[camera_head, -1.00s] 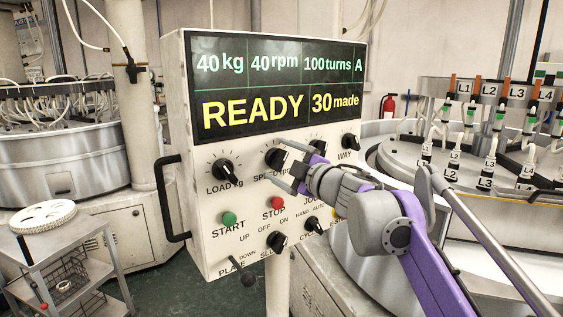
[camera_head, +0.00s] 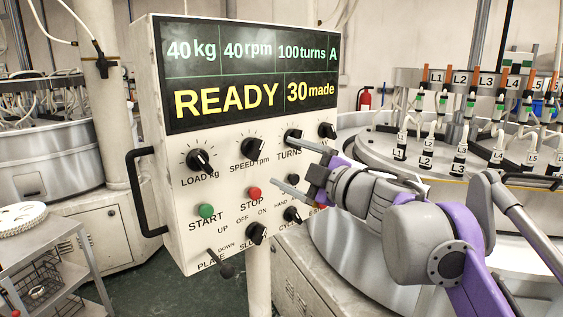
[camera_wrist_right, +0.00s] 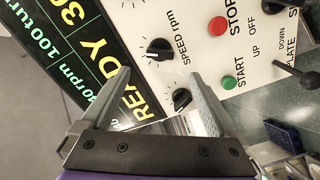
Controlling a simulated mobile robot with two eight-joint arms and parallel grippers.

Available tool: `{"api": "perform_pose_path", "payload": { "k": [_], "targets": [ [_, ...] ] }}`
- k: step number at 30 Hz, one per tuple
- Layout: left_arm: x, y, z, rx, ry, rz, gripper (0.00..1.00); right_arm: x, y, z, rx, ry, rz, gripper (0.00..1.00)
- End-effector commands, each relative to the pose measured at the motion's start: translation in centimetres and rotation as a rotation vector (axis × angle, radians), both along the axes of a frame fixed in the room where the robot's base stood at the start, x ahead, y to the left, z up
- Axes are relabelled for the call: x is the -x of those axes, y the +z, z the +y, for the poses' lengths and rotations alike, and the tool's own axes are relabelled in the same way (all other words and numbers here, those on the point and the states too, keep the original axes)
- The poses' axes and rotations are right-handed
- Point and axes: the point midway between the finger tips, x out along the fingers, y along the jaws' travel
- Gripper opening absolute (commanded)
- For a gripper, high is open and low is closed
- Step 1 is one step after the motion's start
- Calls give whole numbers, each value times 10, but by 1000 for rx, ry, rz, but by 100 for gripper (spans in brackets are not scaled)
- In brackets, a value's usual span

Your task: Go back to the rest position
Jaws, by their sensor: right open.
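My right gripper (camera_head: 282,161) is open and empty, in front of the right half of the white control panel (camera_head: 180,232). Its fingers appear apart from the panel, between the TURNS knob (camera_head: 292,136) and the red STOP button (camera_head: 254,193). The right wrist view shows the gripper (camera_wrist_right: 160,75) with its two fingers spread and nothing between them but the panel behind. The display (camera_head: 250,75) reads 40 kg, 40 rpm, 100 turns, A, READY and 30 made. Part of the panel's lower right is hidden behind my arm. My left gripper is not in view.
The panel's black side handle (camera_head: 135,195) sticks out left. A lapping machine with labelled hoses (camera_head: 460,150) stands right, behind my arm. Another machine (camera_head: 50,150) stands left. A grey trolley (camera_head: 75,225) carries a white toothed disc (camera_head: 25,219) at lower left.

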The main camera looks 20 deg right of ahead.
Motion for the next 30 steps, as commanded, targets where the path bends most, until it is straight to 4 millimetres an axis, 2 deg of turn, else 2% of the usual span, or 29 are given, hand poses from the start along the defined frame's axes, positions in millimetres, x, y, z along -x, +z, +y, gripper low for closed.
{"api": "perform_pose_path", "payload": {
  "k": [14, 17, 19, 20, 22, 23, 24, 26, 27, 29, 30],
  "targets": [
    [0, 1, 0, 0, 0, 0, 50, 0, -1, -2, -14, -20, -3, 95],
    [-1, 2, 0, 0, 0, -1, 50, -2, -11, -12, -70, -108, -10, 95],
    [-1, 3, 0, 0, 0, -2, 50, 1, -27, -25, -142, -216, -3, 95],
    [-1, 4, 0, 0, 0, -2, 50, 3, -38, -32, -181, -270, 8, 95],
    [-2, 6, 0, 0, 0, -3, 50, 14, -73, -48, -281, -406, 58, 95],
    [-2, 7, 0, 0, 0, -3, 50, 20, -92, -54, -323, -463, 90, 95],
    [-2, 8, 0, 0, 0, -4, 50, 31, -121, -60, -381, -536, 142, 95],
    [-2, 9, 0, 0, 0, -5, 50, 49, -164, -65, -457, -627, 231, 95],
    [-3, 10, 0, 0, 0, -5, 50, 62, -192, -65, -500, -678, 295, 95],
    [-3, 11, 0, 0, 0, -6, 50, 83, -233, -62, -557, -741, 395, 95],
    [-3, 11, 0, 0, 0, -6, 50, 98, -259, -58, -591, -775, 465, 95]
  ]
}}
